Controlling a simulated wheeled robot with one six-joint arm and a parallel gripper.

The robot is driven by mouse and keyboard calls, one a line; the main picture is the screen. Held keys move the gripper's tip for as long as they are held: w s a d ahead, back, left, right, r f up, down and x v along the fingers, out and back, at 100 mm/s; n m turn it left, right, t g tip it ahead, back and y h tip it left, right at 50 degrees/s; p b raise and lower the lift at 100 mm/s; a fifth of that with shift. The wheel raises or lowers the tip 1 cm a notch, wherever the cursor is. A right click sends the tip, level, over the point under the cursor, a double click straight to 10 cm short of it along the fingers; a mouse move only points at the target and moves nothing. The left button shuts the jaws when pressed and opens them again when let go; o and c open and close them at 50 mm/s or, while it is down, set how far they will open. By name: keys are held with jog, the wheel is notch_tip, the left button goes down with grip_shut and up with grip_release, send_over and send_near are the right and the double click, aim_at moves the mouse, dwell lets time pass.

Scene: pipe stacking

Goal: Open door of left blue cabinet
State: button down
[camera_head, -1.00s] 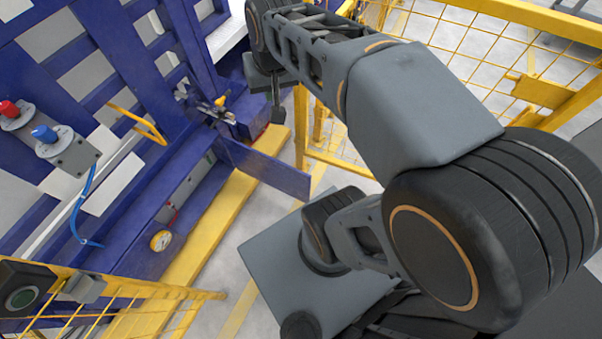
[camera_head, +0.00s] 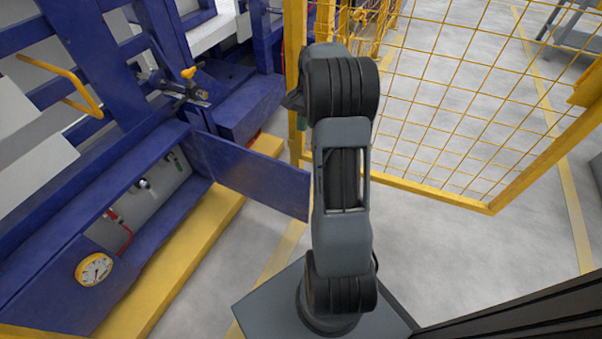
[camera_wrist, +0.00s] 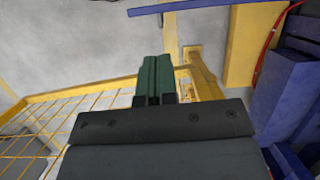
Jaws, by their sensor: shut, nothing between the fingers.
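The blue cabinet (camera_head: 40,287) stands low at the left in the head view. Its blue door (camera_head: 255,177) is swung well out from the front, so the inside with fittings shows. My gripper is mostly hidden behind my arm in the head view. In the wrist view my gripper (camera_wrist: 154,66) has its green fingers together, with nothing between them. It is apart from the door. A thin blue edge at the top of the wrist view (camera_wrist: 178,6) looks like the door's edge.
A yellow mesh fence (camera_head: 455,95) stands behind and right of my arm. A yellow floor beam (camera_head: 185,265) runs along the cabinet front. A round gauge (camera_head: 94,269) and a yellow handle (camera_head: 70,85) are at the left. Grey floor (camera_head: 440,250) is clear at the right.

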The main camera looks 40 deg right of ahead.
jog(key=d+b+x, duration=0.2)
jog(key=b+x, duration=0.4)
jog(key=x, duration=0.7)
jog(key=shift+w+f+m, duration=0.2)
jog(key=shift+f+m, duration=0.1)
